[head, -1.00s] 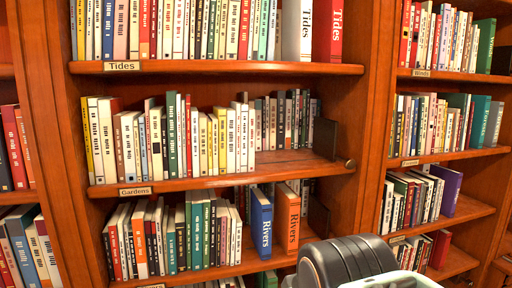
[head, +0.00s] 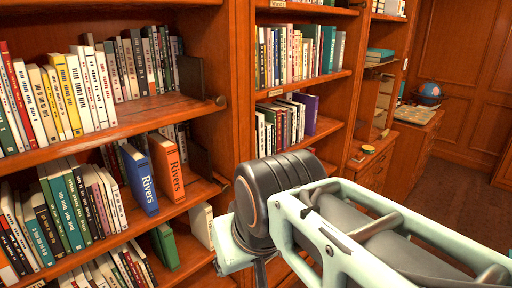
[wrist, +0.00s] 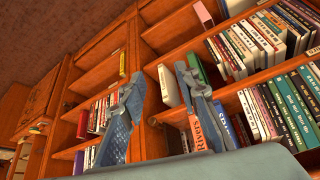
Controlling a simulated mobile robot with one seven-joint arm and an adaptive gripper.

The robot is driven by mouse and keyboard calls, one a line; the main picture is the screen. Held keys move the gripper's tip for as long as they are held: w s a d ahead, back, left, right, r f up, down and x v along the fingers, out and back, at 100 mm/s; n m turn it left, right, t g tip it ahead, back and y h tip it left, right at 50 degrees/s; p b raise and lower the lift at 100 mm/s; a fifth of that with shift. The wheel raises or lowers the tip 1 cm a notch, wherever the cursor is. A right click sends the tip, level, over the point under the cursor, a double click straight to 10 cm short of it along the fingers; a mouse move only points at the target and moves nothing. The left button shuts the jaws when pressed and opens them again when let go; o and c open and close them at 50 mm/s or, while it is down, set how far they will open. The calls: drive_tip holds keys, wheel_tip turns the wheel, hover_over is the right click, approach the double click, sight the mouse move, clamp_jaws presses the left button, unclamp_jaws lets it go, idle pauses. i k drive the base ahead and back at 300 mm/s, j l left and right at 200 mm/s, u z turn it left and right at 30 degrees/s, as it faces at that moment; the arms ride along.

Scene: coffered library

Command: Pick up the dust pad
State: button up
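I cannot pick out the dust pad for certain. A small yellow item (head: 368,149) lies on the low wooden cabinet past the bookcases in the head view, and another small yellow piece (head: 384,133) is just behind it; either is too small to identify. My gripper (wrist: 158,75) shows in the wrist view with its two fingers spread apart and nothing between them. Bookshelves lie beyond the fingers. In the head view my arm crosses the lower right, and the gripper itself is hidden.
Bookcases full of books fill the left and middle, with a blue book (head: 139,180) and an orange book (head: 167,168) near the arm. A globe (head: 429,93) stands on a cabinet farther back. Open floor (head: 450,185) lies at the right.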

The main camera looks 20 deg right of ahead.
sight(358, 158)
drive_tip(key=z, duration=1.55)
drive_tip(key=u, duration=1.75)
drive_tip(key=z, duration=1.8)
drive_tip(key=i+l, duration=0.15)
drive_tip(key=i, duration=0.9)
